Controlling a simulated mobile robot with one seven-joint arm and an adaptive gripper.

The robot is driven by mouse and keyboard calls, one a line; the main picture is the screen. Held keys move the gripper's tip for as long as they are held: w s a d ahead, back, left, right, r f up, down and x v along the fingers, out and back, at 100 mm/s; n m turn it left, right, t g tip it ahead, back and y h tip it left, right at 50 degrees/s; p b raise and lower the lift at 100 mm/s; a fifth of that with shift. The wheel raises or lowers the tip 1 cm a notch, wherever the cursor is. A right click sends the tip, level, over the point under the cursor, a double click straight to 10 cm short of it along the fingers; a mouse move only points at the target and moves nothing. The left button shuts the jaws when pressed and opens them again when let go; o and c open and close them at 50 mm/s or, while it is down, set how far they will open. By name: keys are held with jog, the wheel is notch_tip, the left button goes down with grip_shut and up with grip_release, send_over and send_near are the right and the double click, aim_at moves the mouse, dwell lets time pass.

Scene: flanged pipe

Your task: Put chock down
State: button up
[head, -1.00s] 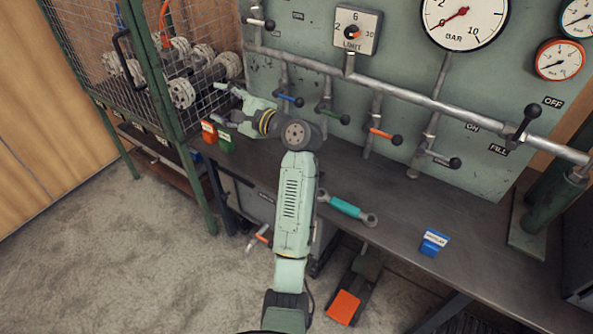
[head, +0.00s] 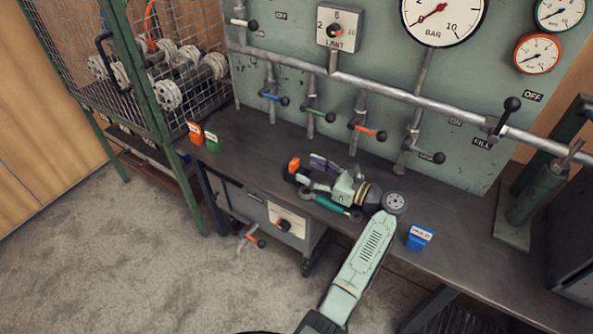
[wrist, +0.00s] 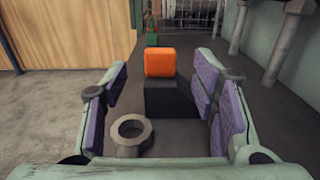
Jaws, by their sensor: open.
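The chock, a dark block with an orange top (head: 293,165), stands on the bench (head: 250,150) in the head view. In the wrist view the chock (wrist: 160,98) stands upright just ahead, between the lines of the two fingers. My gripper (head: 305,178) is low over the bench, with its purple-padded fingers spread. In the wrist view the gripper (wrist: 160,95) is open, with a visible gap between each finger and the chock. The chock's underside is hidden.
A teal-handled ring wrench (head: 330,204) lies close beside my gripper; its ring end (wrist: 131,133) shows between the fingers. A blue box (head: 420,238) is near my wrist. Red (head: 195,132) and green (head: 212,142) containers stand at the bench's left. Valve levers (head: 368,132) line the back panel.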

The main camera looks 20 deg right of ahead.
aim_at(297, 164)
jog(key=shift+p+x, duration=0.55)
jog(key=shift+x, duration=2.35)
jog(key=shift+c, duration=0.4)
grip_shut()
